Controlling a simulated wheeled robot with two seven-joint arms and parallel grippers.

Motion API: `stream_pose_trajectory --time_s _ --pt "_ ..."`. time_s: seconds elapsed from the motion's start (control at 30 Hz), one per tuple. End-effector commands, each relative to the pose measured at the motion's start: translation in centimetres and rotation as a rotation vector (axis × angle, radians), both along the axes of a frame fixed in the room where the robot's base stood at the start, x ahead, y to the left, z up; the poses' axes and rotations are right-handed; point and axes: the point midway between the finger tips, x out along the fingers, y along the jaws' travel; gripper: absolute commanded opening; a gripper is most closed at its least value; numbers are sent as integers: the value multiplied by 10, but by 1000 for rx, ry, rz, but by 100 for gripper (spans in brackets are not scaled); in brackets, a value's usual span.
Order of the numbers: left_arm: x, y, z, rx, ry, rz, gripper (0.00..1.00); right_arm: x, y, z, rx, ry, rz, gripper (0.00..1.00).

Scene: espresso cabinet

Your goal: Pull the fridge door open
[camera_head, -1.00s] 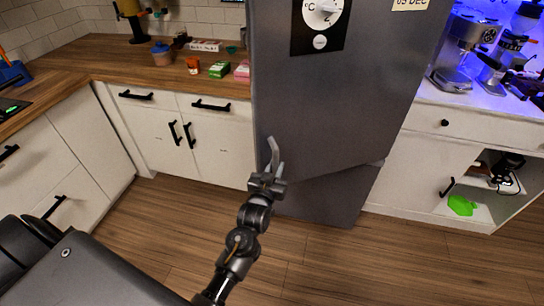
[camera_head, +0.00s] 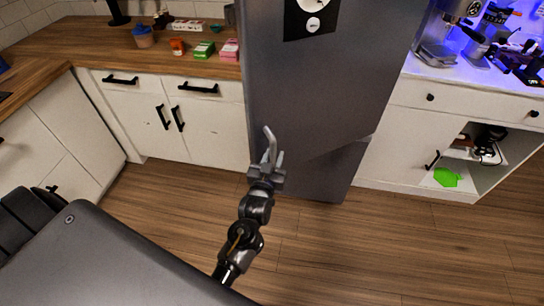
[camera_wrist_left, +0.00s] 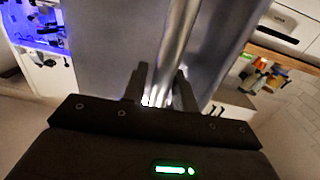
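The grey fridge door (camera_head: 320,85) stands in the middle of the head view, with a round white dial on a dark panel near the top of the view. Its metal handle (camera_head: 270,138) is a curved bar near the door's left edge. My left gripper (camera_head: 269,165) is at the handle's lower end. In the left wrist view the handle (camera_wrist_left: 182,40) runs down between the two fingers (camera_wrist_left: 160,85), which close on it from both sides. A slanted lower edge of the door shows above the lower fridge panel (camera_head: 325,178). My right gripper is not in view.
A wooden counter (camera_head: 60,45) over white cabinets (camera_head: 210,130) stands left of the fridge, with small boxes on it. An espresso machine (camera_head: 440,30) stands on the right counter above an open shelf. The wooden floor (camera_head: 370,245) in front is clear.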

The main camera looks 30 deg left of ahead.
Motion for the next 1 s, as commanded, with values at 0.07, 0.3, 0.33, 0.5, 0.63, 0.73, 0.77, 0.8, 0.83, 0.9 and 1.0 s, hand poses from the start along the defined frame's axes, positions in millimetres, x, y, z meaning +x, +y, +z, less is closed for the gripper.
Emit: stream_pose_trajectory --time_s 0.07,0.3,0.33,0.5,0.63,0.73,0.77,0.8,0.83,0.9,1.0 --pt "0 0 0 0 0 1 39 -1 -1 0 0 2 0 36" --pt "0 1 -1 0 1 3 39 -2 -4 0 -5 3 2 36" --pt "-1 1 0 0 2 3 39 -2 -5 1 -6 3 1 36" --pt "-17 -2 2 0 4 2 39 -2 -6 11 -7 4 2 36" --pt "-40 -6 2 0 5 2 39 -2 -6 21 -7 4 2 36" --pt "-55 -9 2 -1 4 2 39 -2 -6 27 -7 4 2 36" --pt "-59 -10 1 -1 5 2 39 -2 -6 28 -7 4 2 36" --pt "-63 -11 1 -1 4 2 39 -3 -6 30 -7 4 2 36" --pt "-66 -12 1 -1 3 2 39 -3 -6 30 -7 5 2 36" --pt "-71 -13 0 -1 3 2 39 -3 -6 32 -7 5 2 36" --pt "-74 -14 0 0 1 2 39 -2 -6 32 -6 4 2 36"
